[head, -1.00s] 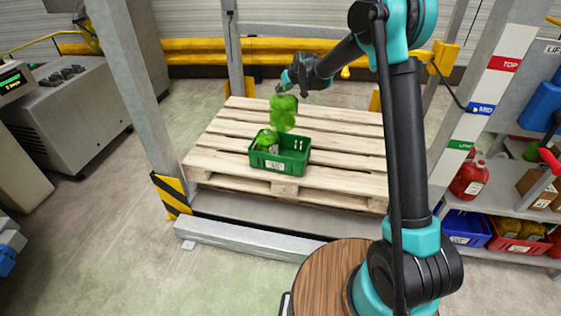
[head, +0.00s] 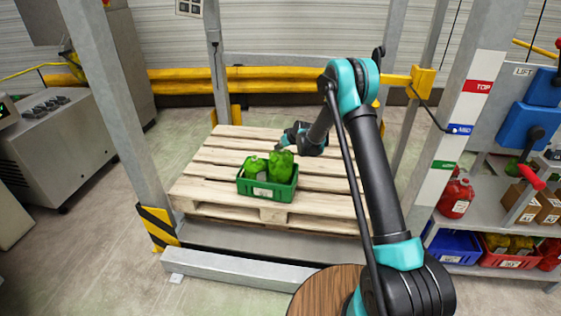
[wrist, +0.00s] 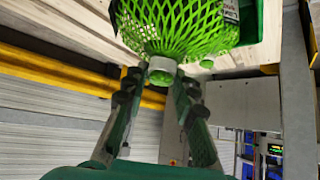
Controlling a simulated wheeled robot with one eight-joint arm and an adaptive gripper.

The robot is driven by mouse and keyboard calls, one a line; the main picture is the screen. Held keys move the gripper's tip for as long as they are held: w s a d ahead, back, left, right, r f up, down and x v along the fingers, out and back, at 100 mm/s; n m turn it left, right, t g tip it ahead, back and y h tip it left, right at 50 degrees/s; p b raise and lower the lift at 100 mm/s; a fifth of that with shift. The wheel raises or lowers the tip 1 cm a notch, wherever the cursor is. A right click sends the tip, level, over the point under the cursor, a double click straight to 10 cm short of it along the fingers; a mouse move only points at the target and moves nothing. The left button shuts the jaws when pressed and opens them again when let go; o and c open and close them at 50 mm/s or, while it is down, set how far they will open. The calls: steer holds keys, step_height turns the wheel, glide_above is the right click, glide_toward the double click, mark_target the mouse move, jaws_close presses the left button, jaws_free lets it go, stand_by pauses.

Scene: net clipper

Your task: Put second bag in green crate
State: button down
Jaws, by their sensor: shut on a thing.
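The green crate (head: 284,193) stands on the wooden pallet. Two green net bags are in it, side by side. The left bag (head: 255,166) has a white label and stands in the crate's left part. The right bag (head: 282,164) stands in the crate's right part, its top above the rim. My gripper (head: 279,149) is at the top of the right bag. In the wrist view my gripper (wrist: 160,80) is shut on the neck of this net bag (wrist: 185,28). The crate wall (wrist: 272,22) shows behind it. The bag's base is hidden.
The pallet (head: 205,178) has bare boards around the crate. Grey posts, one with a striped guard (head: 157,228), frame the pallet. A shelf with blue (head: 457,246) and red bins and a red jug (head: 456,195) stands to the right.

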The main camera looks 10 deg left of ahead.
mark_target(281, 159)
steer(key=shift+f, duration=3.95)
steer(key=c, duration=1.2)
jaws_free()
steer(key=shift+f, duration=0.1)
